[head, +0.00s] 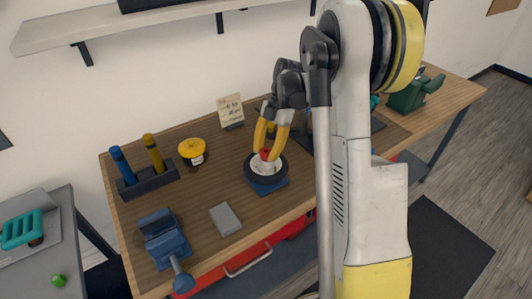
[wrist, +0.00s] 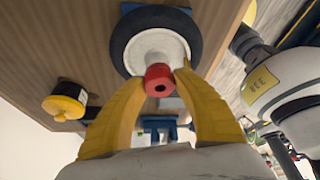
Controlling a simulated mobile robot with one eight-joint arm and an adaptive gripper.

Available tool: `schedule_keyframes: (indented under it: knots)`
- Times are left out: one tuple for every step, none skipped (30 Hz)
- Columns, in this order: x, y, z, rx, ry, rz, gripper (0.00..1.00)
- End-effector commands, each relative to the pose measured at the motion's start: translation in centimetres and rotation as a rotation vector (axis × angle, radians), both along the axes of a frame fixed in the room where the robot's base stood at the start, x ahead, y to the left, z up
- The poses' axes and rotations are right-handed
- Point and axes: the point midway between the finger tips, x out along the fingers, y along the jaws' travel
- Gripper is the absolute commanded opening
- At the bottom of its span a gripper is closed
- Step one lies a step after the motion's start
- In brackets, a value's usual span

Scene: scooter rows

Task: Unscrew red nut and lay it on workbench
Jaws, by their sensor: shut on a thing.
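The red nut (head: 265,154) sits at the top centre of a white hub inside a black wheel (head: 258,178), which rests on a blue stand (head: 268,190) on the wooden workbench (head: 222,180). My gripper (head: 267,150) comes down from above with its yellow fingers around the nut. In the wrist view the red nut (wrist: 159,80) is between the two yellow fingertips (wrist: 160,84), in front of the white hub (wrist: 155,45). The fingers are closed on it. I cannot tell whether the nut is still threaded on.
A blue vise (head: 165,240) and a grey block (head: 225,219) are near the front edge. A yellow-lidded jar (head: 192,150), a rack (head: 148,181) with blue and yellow handles, and a note card (head: 231,110) stand behind. Bare wood lies left of the wheel.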

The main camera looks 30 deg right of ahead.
Motion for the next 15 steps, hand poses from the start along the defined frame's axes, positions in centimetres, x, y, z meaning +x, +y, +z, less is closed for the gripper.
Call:
schedule_keyframes:
  knots:
    - [-0.02, 0.02, -0.09, 0.0, 0.0, 0.01, 0.06]
    - [-0.04, 0.01, -0.08, -0.001, 0.0, 0.011, 0.06]
    - [-0.04, 0.01, -0.08, -0.001, -0.001, 0.009, 0.06]
    - [-0.04, 0.01, -0.08, -0.001, -0.001, 0.009, 0.06]
    - [-0.04, 0.01, -0.08, -0.001, -0.001, 0.009, 0.06]
    - [-0.04, 0.01, -0.08, -0.001, -0.001, 0.007, 0.06]
    - [-0.04, 0.01, -0.08, -0.001, -0.001, 0.007, 0.44]
    - [-0.04, 0.01, -0.08, -0.001, -0.001, 0.007, 0.53]
    - [-0.04, 0.0, -0.07, -0.001, -0.001, 0.006, 0.6]
    - [-0.04, 0.0, -0.07, -0.001, -0.001, 0.006, 0.6]
    - [-0.03, 0.01, -0.07, -0.001, -0.001, 0.006, 0.6]
    - [-0.03, 0.0, -0.06, -0.001, -0.002, 0.006, 0.6]
    - [-0.03, 0.0, -0.05, -0.001, -0.001, 0.005, 0.6]
    - [-0.03, 0.0, -0.05, -0.001, -0.001, 0.005, 0.6]
    - [-0.03, 0.0, -0.04, -0.001, -0.001, 0.005, 0.6]
